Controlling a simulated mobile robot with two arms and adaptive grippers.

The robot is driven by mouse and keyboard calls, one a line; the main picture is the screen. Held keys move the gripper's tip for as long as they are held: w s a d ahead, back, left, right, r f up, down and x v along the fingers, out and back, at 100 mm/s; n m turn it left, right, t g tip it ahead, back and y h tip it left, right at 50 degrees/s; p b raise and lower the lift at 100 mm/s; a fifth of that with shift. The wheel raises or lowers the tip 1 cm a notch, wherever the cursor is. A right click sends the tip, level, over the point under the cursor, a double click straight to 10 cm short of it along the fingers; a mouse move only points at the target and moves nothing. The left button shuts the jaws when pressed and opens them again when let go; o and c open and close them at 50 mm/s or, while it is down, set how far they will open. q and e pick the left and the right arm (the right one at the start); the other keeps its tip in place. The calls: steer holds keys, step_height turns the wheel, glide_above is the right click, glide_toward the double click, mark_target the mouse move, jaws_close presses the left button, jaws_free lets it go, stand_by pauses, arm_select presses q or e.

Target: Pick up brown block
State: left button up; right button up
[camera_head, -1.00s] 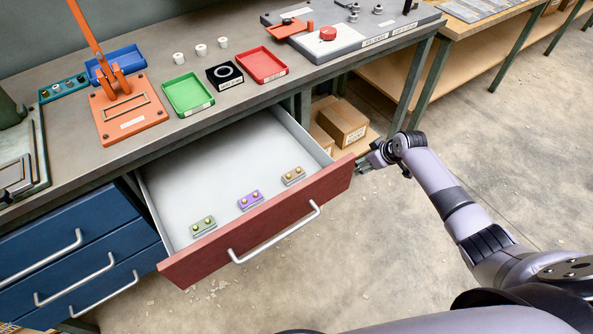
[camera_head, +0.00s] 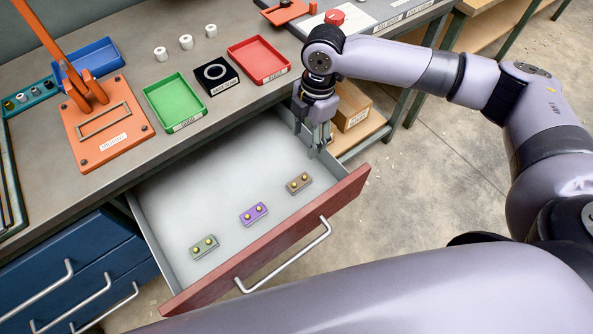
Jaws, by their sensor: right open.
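The brown block (camera_head: 299,183) lies in the open drawer (camera_head: 185,205) toward its right side, with two gold studs on top. A purple block (camera_head: 254,214) and a green block (camera_head: 204,247) lie in a row to its left, each with gold studs. My right gripper (camera_head: 316,150) points down above the drawer's right rear side, above and beyond the brown block and apart from it. It is open and empty. My left gripper is not in view.
The drawer's red front (camera_head: 270,245) and its handle (camera_head: 285,258) stick out from the bench. On the bench stand a green tray (camera_head: 174,102), a red tray (camera_head: 258,61), a black fixture (camera_head: 216,73) and an orange press (camera_head: 106,133). Blue drawers (camera_head: 75,265) are at the left.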

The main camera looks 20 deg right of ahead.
glide_toward(300, 181)
step_height(300, 181, down, 3)
steer(key=shift+w+a+f+p, duration=0.1)
steer(key=shift+a+f+p, duration=0.1)
steer(key=shift+p, duration=0.1)
steer(key=shift+f, duration=0.2)
steer(key=f, duration=0.4)
steer(key=shift+s+a+f+p, duration=0.2)
steer(key=shift+s+a+p, duration=0.05)
steer(key=shift+s+p, duration=0.1)
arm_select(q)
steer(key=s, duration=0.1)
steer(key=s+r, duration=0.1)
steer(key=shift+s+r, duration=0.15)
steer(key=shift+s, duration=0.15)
arm_select(e)
steer(key=shift+f, duration=0.25)
jaws_close()
